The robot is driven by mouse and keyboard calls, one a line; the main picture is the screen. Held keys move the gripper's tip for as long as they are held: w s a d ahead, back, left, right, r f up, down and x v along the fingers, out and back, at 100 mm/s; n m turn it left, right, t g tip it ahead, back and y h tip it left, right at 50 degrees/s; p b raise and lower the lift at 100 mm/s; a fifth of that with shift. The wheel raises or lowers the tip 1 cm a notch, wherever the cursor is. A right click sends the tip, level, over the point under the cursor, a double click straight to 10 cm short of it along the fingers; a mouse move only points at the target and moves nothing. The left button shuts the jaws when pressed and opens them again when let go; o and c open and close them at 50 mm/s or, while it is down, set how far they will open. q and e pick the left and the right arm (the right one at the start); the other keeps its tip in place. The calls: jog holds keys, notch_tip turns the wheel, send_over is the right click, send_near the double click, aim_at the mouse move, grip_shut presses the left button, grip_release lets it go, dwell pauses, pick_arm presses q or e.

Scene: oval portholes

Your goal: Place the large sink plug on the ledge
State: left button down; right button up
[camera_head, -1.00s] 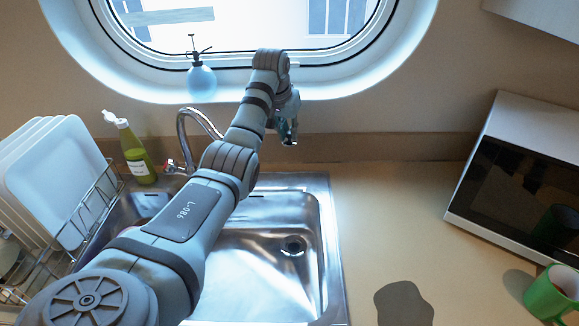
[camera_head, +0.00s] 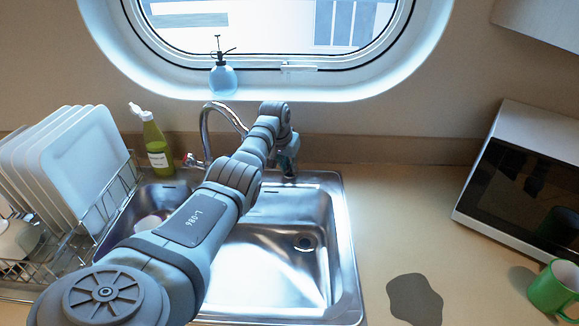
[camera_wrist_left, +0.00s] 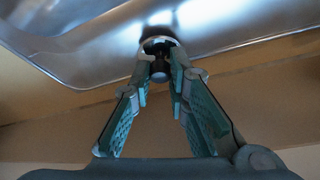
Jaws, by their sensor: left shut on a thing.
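My left gripper (camera_head: 289,170) points down at the back rim of the steel sink (camera_head: 345,250), right of the tap. In the left wrist view, its fingers (camera_wrist_left: 163,72) are shut on a small dark piece with a pale rim, which I take to be the large sink plug (camera_wrist_left: 160,70). The plug shows near the sink's edge; whether it touches anything, I cannot tell. In the head view it is too small and hidden to make out. The white ledge (camera_head: 310,88) under the porthole lies above and behind the gripper. My right gripper is not in view.
A blue spray bottle (camera_head: 222,80) stands on the ledge's left part. A tap (camera_head: 203,135), a green bottle (camera_head: 156,148) and a dish rack with plates (camera_head: 80,160) are left. A microwave (camera_head: 520,185) and green mug (camera_head: 555,288) are right. Counter beside the sink is mostly clear.

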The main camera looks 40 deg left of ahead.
aim_at(289, 175)
pick_arm(q)
jog(key=shift+w+f, duration=0.3)
jog(key=shift+w, duration=0.05)
jog(key=c, duration=1.6)
grip_release()
jog(key=shift+o, duration=0.3)
jog(key=shift+s+r, duration=0.1)
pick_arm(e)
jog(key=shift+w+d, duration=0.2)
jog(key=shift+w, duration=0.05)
